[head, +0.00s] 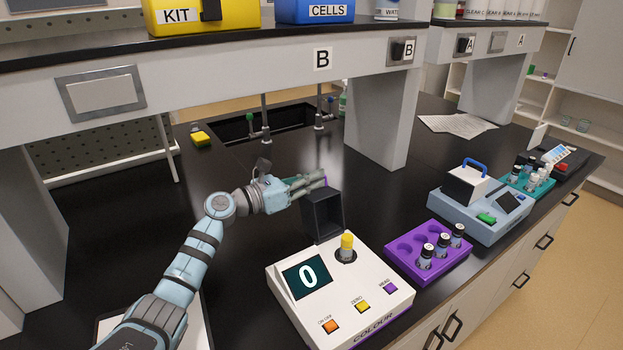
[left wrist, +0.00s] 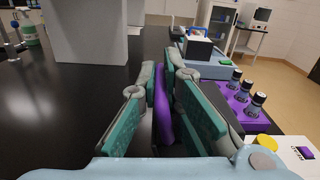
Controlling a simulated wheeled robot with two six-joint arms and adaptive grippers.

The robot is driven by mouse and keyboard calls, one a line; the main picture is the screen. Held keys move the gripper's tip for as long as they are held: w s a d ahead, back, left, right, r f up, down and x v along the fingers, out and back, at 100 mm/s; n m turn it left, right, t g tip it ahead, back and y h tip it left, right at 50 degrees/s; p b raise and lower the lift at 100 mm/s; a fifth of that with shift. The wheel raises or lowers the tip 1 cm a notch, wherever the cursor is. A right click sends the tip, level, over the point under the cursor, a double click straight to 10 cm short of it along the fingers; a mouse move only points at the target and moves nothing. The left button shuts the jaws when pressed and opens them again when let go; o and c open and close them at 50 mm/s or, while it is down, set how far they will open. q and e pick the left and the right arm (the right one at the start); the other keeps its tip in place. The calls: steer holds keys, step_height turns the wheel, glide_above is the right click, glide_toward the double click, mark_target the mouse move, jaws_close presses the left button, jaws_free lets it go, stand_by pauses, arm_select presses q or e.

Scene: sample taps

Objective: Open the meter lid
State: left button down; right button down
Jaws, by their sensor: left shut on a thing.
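The white colour meter (head: 340,300) stands at the front, its display reading 0. Its dark box-like lid (head: 323,214) is tipped up at the meter's back edge, hollow side facing forward. A vial with a yellow cap (head: 347,241) stands in the uncovered well; the cap also shows in the left wrist view (left wrist: 267,142). My left gripper (head: 320,179) is behind the raised lid, its fingers shut on a purple tab (left wrist: 162,112). A sliver of purple shows at the lid's top edge; where the tab joins the lid is hidden. My right gripper is not in view.
A purple rack (head: 400,250) with dark vials stands right of the meter. A blue-grey device (head: 475,222) with a blue-handled lid is beyond it. A shelf post (head: 385,120) rises behind. Black bench (head: 100,215) is clear on the left.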

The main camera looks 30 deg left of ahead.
mark_target(321, 194)
arm_select(q)
steer(key=shift+d+r, duration=0.1)
steer(key=shift+s+d+r+m, duration=0.2)
steer(key=shift+d+m, duration=0.1)
steer(key=shift+m, duration=0.1)
steer(key=d+m, duration=0.1)
steer(key=s+d+r+m+p, duration=0.1)
steer(key=shift+s+d+r+m, duration=0.15)
steer(key=shift+s+d+m, duration=0.1)
steer(key=shift+s+m, duration=0.05)
steer(key=shift+s+d+r+m+p, duration=0.2)
steer(key=shift+s+d+m, duration=0.2)
steer(key=shift+d+m, duration=0.25)
steer(key=shift+s+d+r+m+p, duration=0.15)
steer(key=shift+s+d+m, duration=0.2)
steer(key=shift+d+m, duration=0.25)
steer(key=shift+d+f, duration=0.1)
steer(key=shift+f, duration=0.05)
steer(key=c, duration=1.7)
jaws_free()
steer(key=shift+s, duration=0.25)
